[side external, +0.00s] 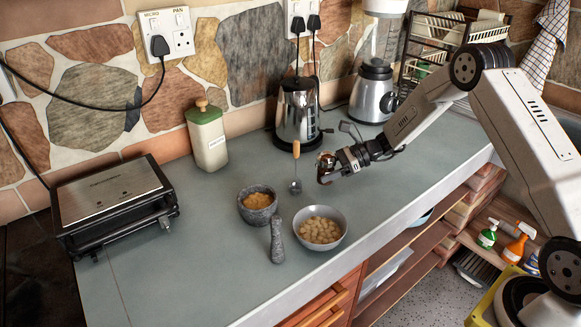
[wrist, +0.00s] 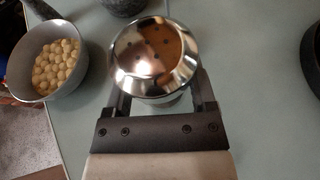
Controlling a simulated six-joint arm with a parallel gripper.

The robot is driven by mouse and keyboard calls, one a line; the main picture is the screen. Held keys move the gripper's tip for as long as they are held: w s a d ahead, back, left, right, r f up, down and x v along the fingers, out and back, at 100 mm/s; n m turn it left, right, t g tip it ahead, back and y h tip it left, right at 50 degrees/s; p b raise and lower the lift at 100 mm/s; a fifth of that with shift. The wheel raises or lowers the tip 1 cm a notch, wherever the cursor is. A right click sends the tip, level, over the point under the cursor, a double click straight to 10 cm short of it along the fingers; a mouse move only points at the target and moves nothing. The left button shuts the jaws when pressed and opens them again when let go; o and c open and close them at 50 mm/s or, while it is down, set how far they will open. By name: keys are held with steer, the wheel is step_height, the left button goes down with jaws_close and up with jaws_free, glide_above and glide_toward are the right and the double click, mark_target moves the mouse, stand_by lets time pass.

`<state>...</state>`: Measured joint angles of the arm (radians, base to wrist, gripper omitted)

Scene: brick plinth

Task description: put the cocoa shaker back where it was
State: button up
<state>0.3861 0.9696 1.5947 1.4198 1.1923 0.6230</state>
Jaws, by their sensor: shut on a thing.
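The cocoa shaker (wrist: 155,58) has a shiny metal domed top with small holes. In the wrist view it sits between the two fingers of my gripper (wrist: 160,98), which is shut on it. In the side view my gripper (side external: 328,172) is over the counter, right of the wooden-handled tool. There the shaker (side external: 326,161) shows only as a small shiny brownish shape, partly hidden by the fingers. I cannot tell whether its base touches the counter.
A wooden-handled tool (side external: 296,150), kettle (side external: 298,112) and blender (side external: 373,92) are nearby. The counter (side external: 400,185) is clear right of the bowl.

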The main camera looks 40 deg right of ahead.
steer(key=shift+f, duration=1.55)
steer(key=shift+f, duration=0.15)
steer(key=o, duration=1.3)
steer(key=shift+d+r, duration=0.15)
steer(key=shift+r, duration=0.05)
steer(key=v, duration=1.1)
steer(key=shift+s+d+r, duration=0.1)
steer(key=shift+s+d, duration=0.15)
